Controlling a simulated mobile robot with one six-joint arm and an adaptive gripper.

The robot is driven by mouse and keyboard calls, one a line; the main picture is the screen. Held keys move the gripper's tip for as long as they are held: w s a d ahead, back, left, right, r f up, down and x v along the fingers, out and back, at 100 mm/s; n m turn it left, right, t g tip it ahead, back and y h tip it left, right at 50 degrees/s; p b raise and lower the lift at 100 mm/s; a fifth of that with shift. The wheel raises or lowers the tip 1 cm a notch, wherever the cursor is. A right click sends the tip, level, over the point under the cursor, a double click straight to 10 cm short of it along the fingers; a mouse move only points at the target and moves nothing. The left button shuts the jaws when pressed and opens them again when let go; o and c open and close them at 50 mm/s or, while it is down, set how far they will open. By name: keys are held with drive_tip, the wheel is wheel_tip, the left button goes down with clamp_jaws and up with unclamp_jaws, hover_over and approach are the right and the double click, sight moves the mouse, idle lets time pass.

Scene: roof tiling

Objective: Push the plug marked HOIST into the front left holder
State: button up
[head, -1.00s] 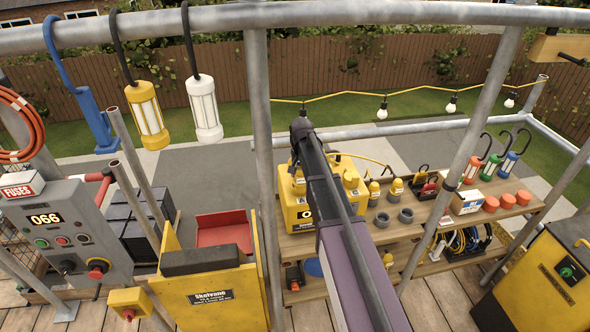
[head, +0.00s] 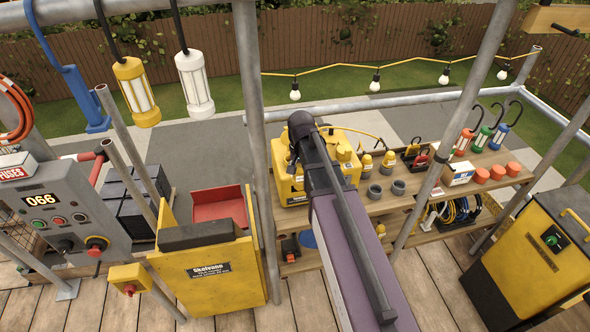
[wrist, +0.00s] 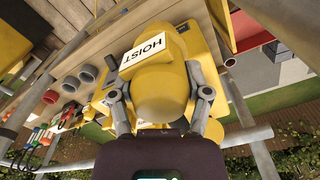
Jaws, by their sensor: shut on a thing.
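The yellow plug marked HOIST (wrist: 155,62) fills the middle of the wrist view, its white label turned to the upper left. My gripper (wrist: 160,88) is shut on it, with one finger on each side. In the head view my own arm hides the gripper and this plug. The yellow box (head: 291,190) stands on the wooden shelf beneath my arm, with yellow plugs on its top. Its front part is largely covered by my arm, so I cannot make out the front left holder. The wrist view does not show whether the held plug touches a holder.
Two grey cups (head: 398,187), small yellow plugs (head: 388,160) and orange caps (head: 482,175) sit right of the box on the shelf. A scaffold pole (head: 254,100) stands close left of my arm, another slants on the right. A yellow Skelvane hopper (head: 222,278) stands front left.

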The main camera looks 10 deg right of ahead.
sight(300, 188)
idle(0.4)
drive_tip(key=shift+f, duration=0.1)
wheel_tip(300, 188, down, 8)
drive_tip(key=b, duration=0.8)
drive_tip(key=shift+s, duration=0.1)
